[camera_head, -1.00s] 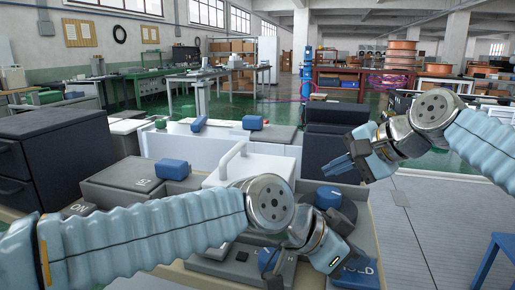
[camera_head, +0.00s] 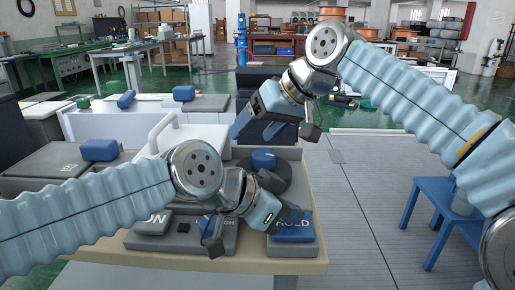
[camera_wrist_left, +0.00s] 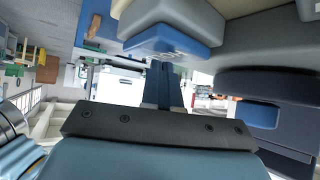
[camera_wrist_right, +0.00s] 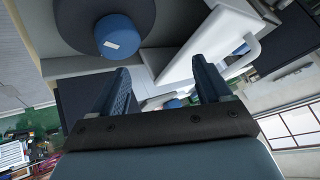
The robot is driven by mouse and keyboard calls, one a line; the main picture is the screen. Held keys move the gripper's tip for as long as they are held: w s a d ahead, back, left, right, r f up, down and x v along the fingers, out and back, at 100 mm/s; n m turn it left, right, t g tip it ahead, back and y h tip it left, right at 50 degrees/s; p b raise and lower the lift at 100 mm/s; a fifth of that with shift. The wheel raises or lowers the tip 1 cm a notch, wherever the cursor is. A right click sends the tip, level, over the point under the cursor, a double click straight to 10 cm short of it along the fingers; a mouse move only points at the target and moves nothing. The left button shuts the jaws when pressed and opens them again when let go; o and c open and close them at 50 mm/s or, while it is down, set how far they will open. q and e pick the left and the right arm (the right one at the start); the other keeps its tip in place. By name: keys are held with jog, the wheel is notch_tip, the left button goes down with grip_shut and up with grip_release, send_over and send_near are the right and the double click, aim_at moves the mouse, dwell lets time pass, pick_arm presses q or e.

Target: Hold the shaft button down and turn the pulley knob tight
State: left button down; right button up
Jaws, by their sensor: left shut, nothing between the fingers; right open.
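The blue button marked HOLD (camera_head: 292,228) sits at the front right corner of the panel. My left gripper (camera_head: 286,212) is shut and empty, its tips close to the button; contact cannot be told. In the left wrist view the shut fingers (camera_wrist_left: 160,80) point at the blue button (camera_wrist_left: 165,42). The blue knob (camera_head: 263,160) stands on a dark round pulley (camera_head: 272,180) behind the button. My right gripper (camera_head: 256,128) is open and empty, above and beyond the knob. In the right wrist view the knob (camera_wrist_right: 115,35) lies off to the left, outside the open fingers (camera_wrist_right: 162,88).
A white housing with a handle (camera_head: 160,135) stands left of the pulley. A grey ON button (camera_head: 152,222) is at the panel's front left. A grey box with a blue block (camera_head: 100,149) is at left. A blue stool (camera_head: 440,210) stands on open floor at right.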

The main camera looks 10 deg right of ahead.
aim_at(264, 154)
jog(key=s+d+r+n+g+h, duration=0.1)
jog(key=s+r+n+h, duration=0.15)
jog(key=n, duration=1.45)
jog(key=s+d+r+n+h, duration=0.1)
jog(key=r+n+h, duration=0.15)
jog(key=n, duration=1.35)
jog(key=x, duration=1.2)
jog(key=shift+d, duration=0.2)
jog(key=c, duration=1)
jog(key=shift+c, duration=0.2)
